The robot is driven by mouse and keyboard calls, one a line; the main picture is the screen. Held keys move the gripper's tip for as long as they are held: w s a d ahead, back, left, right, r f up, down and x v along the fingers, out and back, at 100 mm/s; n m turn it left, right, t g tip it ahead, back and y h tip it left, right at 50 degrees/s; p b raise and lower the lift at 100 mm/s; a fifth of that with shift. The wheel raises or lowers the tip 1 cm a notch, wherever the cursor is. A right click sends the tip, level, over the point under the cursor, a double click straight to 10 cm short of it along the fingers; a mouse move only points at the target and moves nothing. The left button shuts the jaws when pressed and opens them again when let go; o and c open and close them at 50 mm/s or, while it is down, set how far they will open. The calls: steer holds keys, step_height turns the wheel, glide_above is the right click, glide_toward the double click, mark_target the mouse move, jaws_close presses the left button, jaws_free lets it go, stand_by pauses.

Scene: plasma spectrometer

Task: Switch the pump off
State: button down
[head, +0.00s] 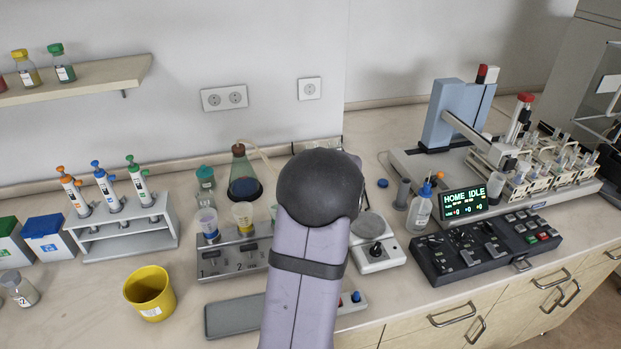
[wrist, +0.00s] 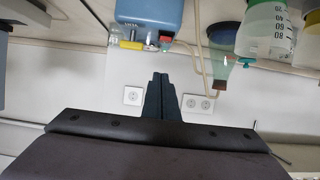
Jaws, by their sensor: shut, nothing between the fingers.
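A blue box (wrist: 150,16), which looks like the pump, shows upside down at the top of the wrist view. Along its edge are a yellow part (wrist: 132,45) and a small red part (wrist: 165,40); I cannot tell which is the switch or how it is set. A pale tube (wrist: 190,46) runs from it towards a flask (wrist: 222,52). My gripper (wrist: 160,76) is shut and empty, its dark fingers pointing towards the box, apparently short of it. In the head view my arm hides the gripper and the box.
In the head view, the flask (head: 244,175) with its tube, a cup rack (head: 230,262) and a yellow tub (head: 150,292) stand left of my arm. A stirrer plate (head: 380,257) and a control panel (head: 490,245) are to the right. Sockets (head: 224,97) are on the wall.

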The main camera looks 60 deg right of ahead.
steer(key=x, duration=0.4)
steer(key=shift+w+d+p, duration=0.15)
steer(key=shift+w+p, duration=0.05)
steer(key=shift+p, duration=0.2)
step_height(320, 180, down, 3)
steer(key=shift+s, duration=0.1)
steer(key=shift+f, duration=0.65)
steer(key=b, duration=0.1)
steer(key=f+b, duration=0.1)
steer(key=b, duration=0.1)
steer(key=shift+s+a+t+h, duration=0.15)
steer(key=shift+a+t+h, duration=0.15)
steer(key=shift+t+h, duration=0.1)
steer(key=shift+r, duration=0.2)
steer(key=shift+d+r+p, duration=0.1)
steer(key=shift+r+p, duration=0.45)
steer(key=shift+r, duration=0.15)
